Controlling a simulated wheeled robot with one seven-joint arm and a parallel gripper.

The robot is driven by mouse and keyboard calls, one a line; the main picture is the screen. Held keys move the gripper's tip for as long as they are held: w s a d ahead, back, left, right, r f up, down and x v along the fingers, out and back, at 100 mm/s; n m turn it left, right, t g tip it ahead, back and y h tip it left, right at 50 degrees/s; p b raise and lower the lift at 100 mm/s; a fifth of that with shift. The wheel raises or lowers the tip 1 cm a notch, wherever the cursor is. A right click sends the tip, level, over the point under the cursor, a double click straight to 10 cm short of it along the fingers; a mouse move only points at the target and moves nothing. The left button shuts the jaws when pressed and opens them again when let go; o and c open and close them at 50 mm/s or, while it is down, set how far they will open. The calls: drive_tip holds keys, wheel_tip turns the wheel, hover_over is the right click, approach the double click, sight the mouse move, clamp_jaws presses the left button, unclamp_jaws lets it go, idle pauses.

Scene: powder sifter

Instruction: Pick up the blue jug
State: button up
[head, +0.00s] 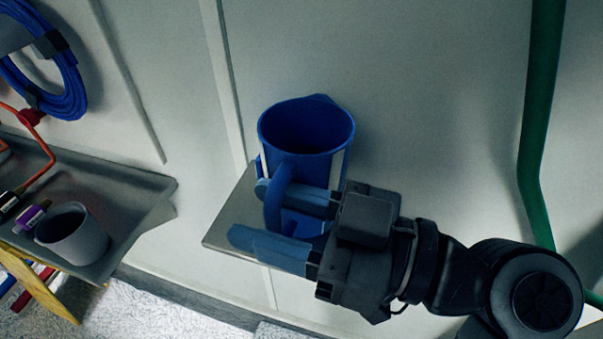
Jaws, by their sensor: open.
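The blue jug (306,127) stands upright on a small grey shelf (226,228) against the wall, in the middle of the head view. Its open mouth faces up and its handle (277,196) points toward the camera. My gripper (262,213) comes in from the right, in front of the jug. Its two blue fingers are apart, one on the upper side and one on the lower side. The upper finger overlaps the handle in the picture. I cannot tell whether a finger touches the jug. My gripper hides part of the jug's lower body.
At the left a dark tray table (131,182) holds a grey cup (72,236) and small bottles. A coiled blue hose (68,90) hangs at the upper left. A green pipe (535,130) runs down the wall at the right. The wall is close behind the jug.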

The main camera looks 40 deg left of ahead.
drive_tip(key=shift+c, duration=0.2)
clamp_jaws()
drive_tip(key=shift+r, duration=0.1)
idle(0.4)
